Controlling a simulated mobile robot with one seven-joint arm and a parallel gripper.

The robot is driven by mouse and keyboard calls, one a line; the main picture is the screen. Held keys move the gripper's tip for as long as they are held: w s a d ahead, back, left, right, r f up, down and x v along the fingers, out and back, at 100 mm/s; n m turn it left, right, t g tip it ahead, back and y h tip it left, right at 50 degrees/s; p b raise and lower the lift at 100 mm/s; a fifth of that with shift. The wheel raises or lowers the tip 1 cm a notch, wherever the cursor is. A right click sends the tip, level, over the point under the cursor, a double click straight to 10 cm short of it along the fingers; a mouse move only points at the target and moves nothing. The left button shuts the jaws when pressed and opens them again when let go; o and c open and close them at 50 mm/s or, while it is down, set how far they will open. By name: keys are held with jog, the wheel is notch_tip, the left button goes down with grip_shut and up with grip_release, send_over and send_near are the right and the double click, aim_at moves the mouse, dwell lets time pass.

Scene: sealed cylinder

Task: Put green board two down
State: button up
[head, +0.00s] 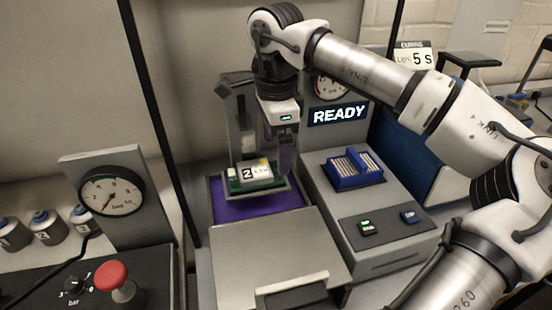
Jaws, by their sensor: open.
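The green board two (236,184), with a white label marked 2 on top, lies level at a grey holder above the purple floor (233,210) of an open bay. My gripper (281,160) points down at the board's right side. It is open. One dark finger shows clearly beside the board's right end; the other is mostly hidden, and I cannot tell whether a finger touches the board.
A grey lid (275,256) lies in front. At left are a gauge (111,192), red knob (117,275) and numbered canisters (46,226).

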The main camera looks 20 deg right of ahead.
notch_tip(320, 180, up, 8)
jog(key=shift+r, duration=0.2)
